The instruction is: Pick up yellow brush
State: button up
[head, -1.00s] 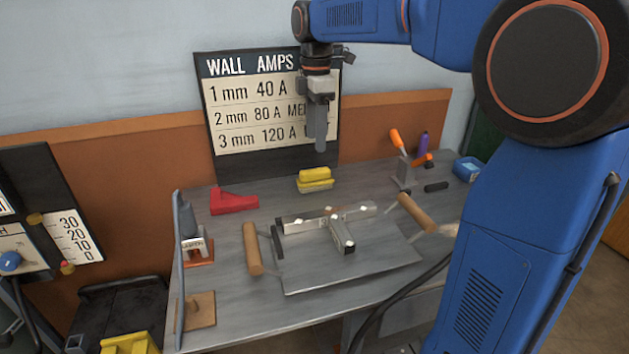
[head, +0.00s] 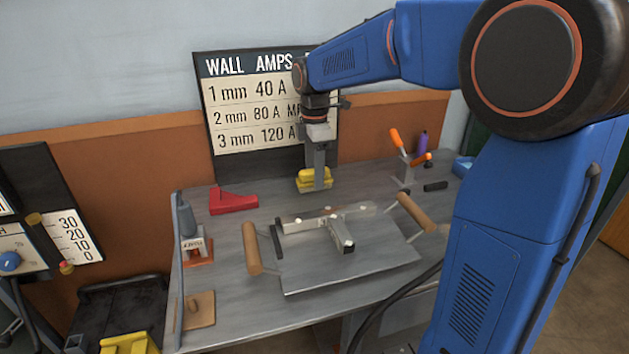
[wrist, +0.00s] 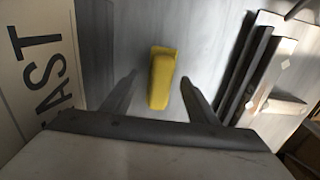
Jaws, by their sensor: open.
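The yellow brush (head: 306,182) lies on the grey workbench near the wall, below the wall chart. In the head view my gripper (head: 319,188) points down at it, and a finger hides part of the brush. In the wrist view the yellow brush (wrist: 162,78) lies between the two fingers of my gripper (wrist: 160,88), which are spread apart. The brush seems to lie beyond the fingertips, with no contact that I can see. My gripper is open and empty.
A red angled block (head: 233,203) sits left of the brush. A metal tray (head: 350,268) with wooden handles and a steel tube joint is in front. An orange-handled clamp (head: 403,160) stands at right. The chart (head: 245,110) stands close behind.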

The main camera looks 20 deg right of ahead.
jog(key=shift+c, duration=0.7)
jog(key=c, duration=1)
notch_tip(320, 180, up, 28)
